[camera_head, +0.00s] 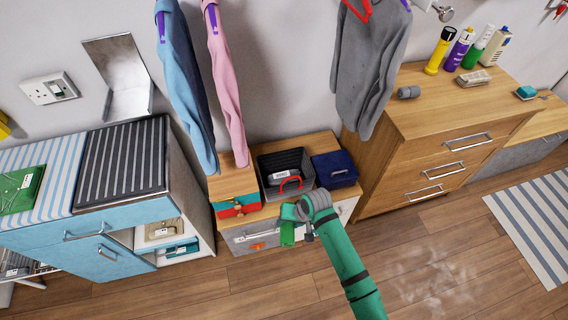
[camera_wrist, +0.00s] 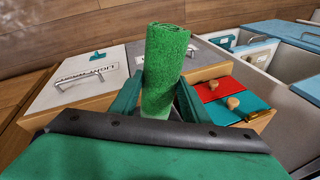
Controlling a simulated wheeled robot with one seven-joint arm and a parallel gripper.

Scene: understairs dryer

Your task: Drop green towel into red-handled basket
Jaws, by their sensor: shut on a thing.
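The green towel is a rolled cylinder, seen upright between my fingers in the wrist view (camera_wrist: 163,65) and as a small green patch below my gripper in the head view (camera_head: 287,235). My gripper (camera_wrist: 158,100) is shut on it; the same gripper shows in the head view (camera_head: 296,214), in front of the low cabinet. The dark grey basket with a red handle (camera_head: 285,160) stands on that cabinet, just behind and above my gripper in the picture. A white-labelled item lies in it. The wrist view does not clearly show the basket.
A navy box (camera_head: 335,168) stands right of the basket, and a red-and-teal box (camera_head: 236,205) stands left. Blue and pink garments (camera_head: 188,85) and a grey one (camera_head: 368,65) hang above. A taller wooden drawer unit (camera_head: 440,130) stands right. The floor in front is clear.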

